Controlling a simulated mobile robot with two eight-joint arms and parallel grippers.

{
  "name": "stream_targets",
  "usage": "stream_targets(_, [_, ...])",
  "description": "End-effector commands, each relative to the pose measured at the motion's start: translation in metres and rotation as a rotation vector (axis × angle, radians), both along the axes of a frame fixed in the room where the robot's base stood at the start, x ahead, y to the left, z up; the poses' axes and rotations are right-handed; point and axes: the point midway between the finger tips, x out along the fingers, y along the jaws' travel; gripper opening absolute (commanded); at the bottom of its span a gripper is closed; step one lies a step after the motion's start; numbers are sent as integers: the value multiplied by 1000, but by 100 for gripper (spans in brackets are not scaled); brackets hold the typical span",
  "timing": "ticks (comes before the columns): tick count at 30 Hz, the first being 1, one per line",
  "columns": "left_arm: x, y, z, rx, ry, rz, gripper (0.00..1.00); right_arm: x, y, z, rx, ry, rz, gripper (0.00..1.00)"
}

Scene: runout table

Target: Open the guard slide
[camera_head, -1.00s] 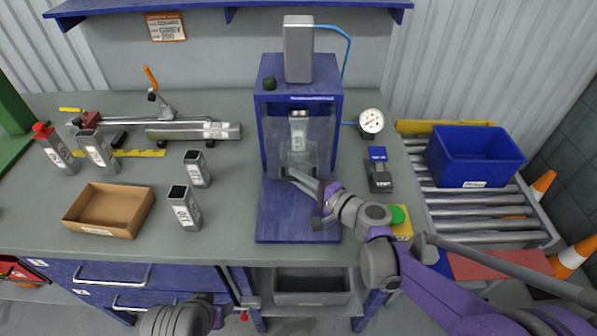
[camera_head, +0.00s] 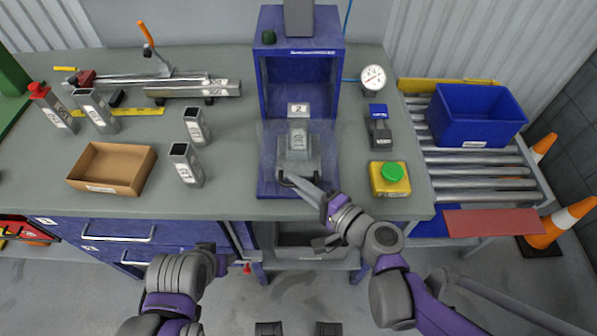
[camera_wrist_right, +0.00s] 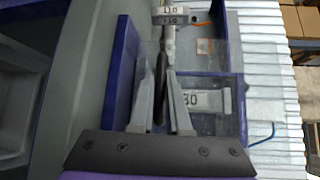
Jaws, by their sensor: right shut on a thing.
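The guard slide (camera_head: 268,150), a clear panel, stands forward of the opening of the blue press (camera_head: 262,75), over the front part of its base plate. A grey square tube (camera_head: 298,137) stands upright on a grey block behind the panel. My right gripper (camera_head: 284,176) is at the panel's lower front, shut on the slide's handle. The right wrist view shows both fingers (camera_wrist_right: 161,112) around a dark bar; their exact contact is partly hidden. My left gripper (camera_head: 213,256) is low before the table's front edge, its jaws unclear.
A green button on a yellow box (camera_head: 391,178) sits close to the right of my right gripper. Several grey tubes (camera_head: 187,165) and a cardboard box (camera_head: 112,168) are on the left. A blue bin (camera_head: 478,115) rests on rollers at right.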

Motion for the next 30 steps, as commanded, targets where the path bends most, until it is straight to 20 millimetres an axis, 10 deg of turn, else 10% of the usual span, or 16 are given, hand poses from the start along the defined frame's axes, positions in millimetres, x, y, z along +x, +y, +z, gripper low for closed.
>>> stream_targets(15, [0,0,1,0,0,0,50,-6,0,0,0,0,0,0])
stream_targets(16, [0,0,1,0,0,0,50,-6,0,0,0,0,0,18])
stream_targets(20, [0,0,1,0,0,0,50,-5,0,0,0,0,0,42])
stream_targets(30, [0,0,1,0,0,0,50,-6,-1,0,0,0,0,44])
